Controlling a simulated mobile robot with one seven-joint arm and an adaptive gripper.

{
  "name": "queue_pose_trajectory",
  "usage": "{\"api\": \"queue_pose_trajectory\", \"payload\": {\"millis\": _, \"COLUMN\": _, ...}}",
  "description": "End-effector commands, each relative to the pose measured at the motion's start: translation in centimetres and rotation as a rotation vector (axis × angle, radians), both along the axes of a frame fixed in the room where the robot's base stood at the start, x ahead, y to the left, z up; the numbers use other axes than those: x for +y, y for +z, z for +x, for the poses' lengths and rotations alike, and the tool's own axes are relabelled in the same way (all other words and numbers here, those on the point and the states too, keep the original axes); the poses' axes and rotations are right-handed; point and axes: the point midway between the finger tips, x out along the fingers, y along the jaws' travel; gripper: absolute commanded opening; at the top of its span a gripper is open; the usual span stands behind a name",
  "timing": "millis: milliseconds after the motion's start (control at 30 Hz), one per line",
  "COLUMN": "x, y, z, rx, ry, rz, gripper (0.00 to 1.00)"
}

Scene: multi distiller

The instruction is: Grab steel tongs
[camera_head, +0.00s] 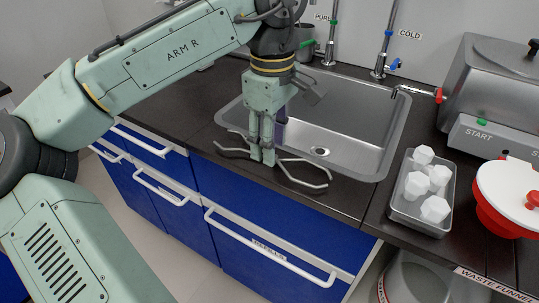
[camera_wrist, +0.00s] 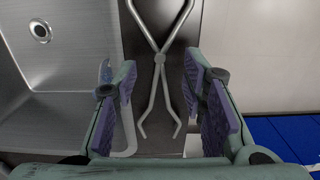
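The steel tongs (camera_head: 305,173) lie on the dark counter strip in front of the sink, with thin bent arms spreading to both sides of my gripper (camera_head: 262,158). In the wrist view the tongs (camera_wrist: 160,58) run lengthwise, crossing at a round pivot. My gripper (camera_wrist: 159,66) is open there, with one purple-padded finger on each side of the tongs and visible gaps between pads and metal. In the head view the fingers point down over the middle of the tongs and hide that part. Whether the fingertips touch the counter I cannot tell.
The steel sink (camera_head: 345,130) lies just behind the tongs, with taps at its back. A metal tray (camera_head: 408,216) with several white pieces stands to the right, beside a red-and-white container (camera_head: 507,195) and the distiller (camera_head: 500,85). Blue drawers (camera_head: 240,215) with white handles are below.

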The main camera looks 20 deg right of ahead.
Motion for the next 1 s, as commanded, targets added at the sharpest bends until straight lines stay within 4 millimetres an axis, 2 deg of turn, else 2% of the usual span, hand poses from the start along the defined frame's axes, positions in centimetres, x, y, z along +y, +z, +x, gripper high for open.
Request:
{"api": "queue_pose_trajectory", "payload": {"millis": 167, "x": 0.0, "y": -2.0, "z": 0.0, "rx": 0.000, "ry": 0.000, "rz": 0.000, "gripper": 0.38}}
{"api": "queue_pose_trajectory", "payload": {"millis": 433, "x": 0.0, "y": -2.2, "z": 0.0, "rx": -0.001, "ry": 0.000, "rz": -0.002, "gripper": 0.38}}
{"api": "queue_pose_trajectory", "payload": {"millis": 1000, "x": 0.0, "y": -2.2, "z": 0.0, "rx": -0.001, "ry": 0.000, "rz": -0.002, "gripper": 0.00}}
